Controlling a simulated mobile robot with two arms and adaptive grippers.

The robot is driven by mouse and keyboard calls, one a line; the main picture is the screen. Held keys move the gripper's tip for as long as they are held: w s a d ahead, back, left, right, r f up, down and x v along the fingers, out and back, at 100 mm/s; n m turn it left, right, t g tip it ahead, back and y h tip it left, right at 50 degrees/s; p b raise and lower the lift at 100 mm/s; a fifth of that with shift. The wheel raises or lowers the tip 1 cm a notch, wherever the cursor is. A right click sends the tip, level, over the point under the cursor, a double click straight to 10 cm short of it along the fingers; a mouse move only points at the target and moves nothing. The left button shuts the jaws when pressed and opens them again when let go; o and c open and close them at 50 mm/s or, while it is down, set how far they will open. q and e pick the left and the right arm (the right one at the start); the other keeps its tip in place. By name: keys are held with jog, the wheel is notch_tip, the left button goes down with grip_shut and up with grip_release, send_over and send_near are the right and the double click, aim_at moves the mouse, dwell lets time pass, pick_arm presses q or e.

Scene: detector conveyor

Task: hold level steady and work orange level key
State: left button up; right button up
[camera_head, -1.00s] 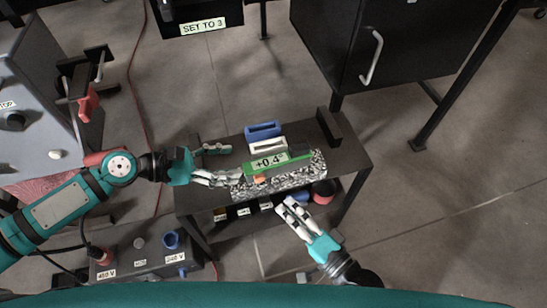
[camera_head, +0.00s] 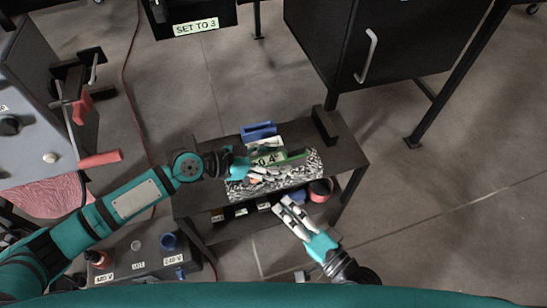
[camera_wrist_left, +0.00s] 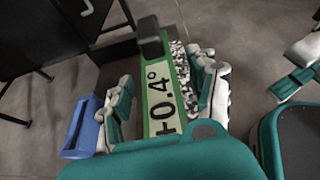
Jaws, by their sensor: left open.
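The green level (camera_head: 296,159) lies along the speckled granite block on the low dark table, and its display reads +0.4°. In the left wrist view the level (camera_wrist_left: 158,92) runs up the middle, with a black block at its far end. My left gripper (camera_head: 262,172) is open over the level. Its fingers (camera_wrist_left: 168,85) are on either side of the level; whether they touch it I cannot tell. The orange key cannot be made out now. My right gripper (camera_head: 284,205) is open and empty in front of the table, apart from the level.
A blue holder (camera_head: 259,131) stands behind the level; a black block (camera_head: 326,125) stands at the table's right end. Labelled bins and a red-rimmed round item (camera_head: 320,190) are on the lower shelf. A dark cabinet (camera_head: 345,45) stands behind. The floor at right is clear.

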pick_arm(q)
grip_shut()
dwell(0.3)
jog(key=shift+f, duration=0.1)
dwell(1.0)
pick_arm(e)
grip_shut()
pick_arm(q)
jog(key=shift+s+f, duration=0.1)
dwell(1.2)
